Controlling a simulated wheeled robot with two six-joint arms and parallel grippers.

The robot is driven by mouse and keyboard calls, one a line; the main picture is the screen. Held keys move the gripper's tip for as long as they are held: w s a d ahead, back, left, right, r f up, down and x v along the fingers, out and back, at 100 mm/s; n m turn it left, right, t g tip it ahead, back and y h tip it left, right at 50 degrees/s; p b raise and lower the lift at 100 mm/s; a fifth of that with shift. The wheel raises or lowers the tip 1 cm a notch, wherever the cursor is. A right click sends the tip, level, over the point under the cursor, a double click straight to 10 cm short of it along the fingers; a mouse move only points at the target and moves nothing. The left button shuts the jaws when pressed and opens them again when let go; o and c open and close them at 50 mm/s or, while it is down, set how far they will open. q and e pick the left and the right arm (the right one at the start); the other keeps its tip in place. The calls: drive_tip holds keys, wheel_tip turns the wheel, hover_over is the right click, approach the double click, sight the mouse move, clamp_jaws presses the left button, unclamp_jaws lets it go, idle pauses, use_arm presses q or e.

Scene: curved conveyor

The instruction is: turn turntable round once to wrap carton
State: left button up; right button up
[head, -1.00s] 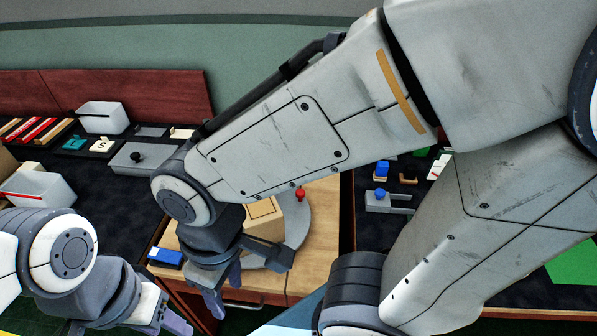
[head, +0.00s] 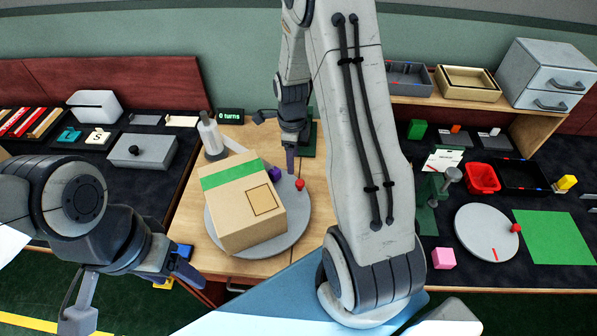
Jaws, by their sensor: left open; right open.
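The carton (head: 228,215), tan with a green band on top and a square outline, sits turned at an angle on the round grey turntable (head: 298,222). A red knob (head: 300,184) stands at the turntable's far right rim. My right gripper (head: 291,158) is open, pointing down just behind and left of the knob; I cannot tell whether it touches it. A small purple piece (head: 275,173) shows beside its finger, by the carton's far edge.
A display (head: 230,115) reading "0 turns" and a white post (head: 210,135) stand behind the turntable. My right arm crosses the middle of the view. On the right are another disc (head: 487,236), a red bin (head: 482,178) and a green mat (head: 555,237).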

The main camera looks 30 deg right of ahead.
sight(300, 182)
drive_tip(key=f, duration=0.4)
drive_tip(key=d+f+m+p, duration=0.1)
drive_tip(key=f, duration=0.2)
drive_tip(key=d+f+m, duration=0.1)
drive_tip(key=f, duration=0.3)
drive_tip(key=shift+d+f+p, duration=0.1)
drive_tip(key=shift+f+p, duration=0.2)
drive_tip(key=shift+p, duration=0.1)
clamp_jaws()
idle(0.9)
